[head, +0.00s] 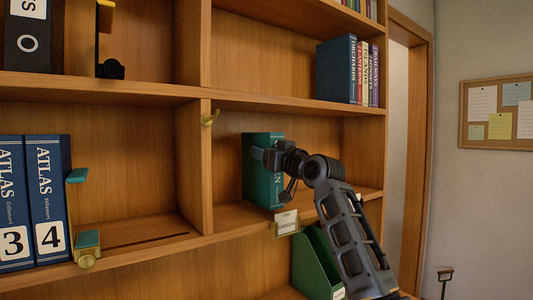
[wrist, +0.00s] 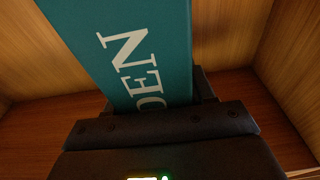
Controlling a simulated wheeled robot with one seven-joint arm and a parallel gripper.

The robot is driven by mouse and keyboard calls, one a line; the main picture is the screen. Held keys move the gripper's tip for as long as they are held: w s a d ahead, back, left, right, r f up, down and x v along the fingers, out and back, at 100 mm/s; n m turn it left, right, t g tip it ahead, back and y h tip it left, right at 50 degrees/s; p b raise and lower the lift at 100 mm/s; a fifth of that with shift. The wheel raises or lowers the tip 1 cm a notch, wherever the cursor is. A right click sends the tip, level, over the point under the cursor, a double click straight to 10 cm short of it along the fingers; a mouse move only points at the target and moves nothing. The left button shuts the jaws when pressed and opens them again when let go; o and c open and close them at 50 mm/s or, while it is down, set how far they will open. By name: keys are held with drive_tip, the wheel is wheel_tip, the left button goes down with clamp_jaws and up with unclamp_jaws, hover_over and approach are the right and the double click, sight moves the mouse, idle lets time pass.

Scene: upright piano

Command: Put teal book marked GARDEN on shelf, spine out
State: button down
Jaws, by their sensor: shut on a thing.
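The teal book (head: 257,170) stands upright in the middle right shelf compartment, its spine facing out. In the wrist view the teal book (wrist: 135,45) fills the upper middle, with the white letters "DEN" partly visible on its spine. My gripper (head: 270,157) is shut on the book from the front, around its spine. In the wrist view my dark gripper (wrist: 160,125) covers the lower part of the book. The shelf (head: 225,213) is wood; I cannot tell whether the book's bottom touches it.
A small label (head: 286,223) hangs on the shelf edge below the book. A brass hook (head: 210,118) sits on the divider at left. Upright books (head: 350,70) stand above. ATLAS volumes (head: 35,200) stand at left, and a green file holder (head: 316,262) below. Free room lies right of the book.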

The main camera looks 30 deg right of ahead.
drive_tip(key=shift+f+b, duration=0.4)
drive_tip(key=shift+f, duration=0.1)
drive_tip(key=c, duration=0.7)
unclamp_jaws()
drive_tip(key=o, duration=0.4)
drive_tip(key=s, duration=0.2)
drive_tip(key=s+f+b, duration=0.1)
drive_tip(key=s, duration=0.4)
drive_tip(key=shift+s+d+f+b, duration=0.15)
drive_tip(key=shift+s+f+b, duration=0.05)
drive_tip(key=shift+s+b, duration=0.2)
drive_tip(key=shift+s, duration=0.1)
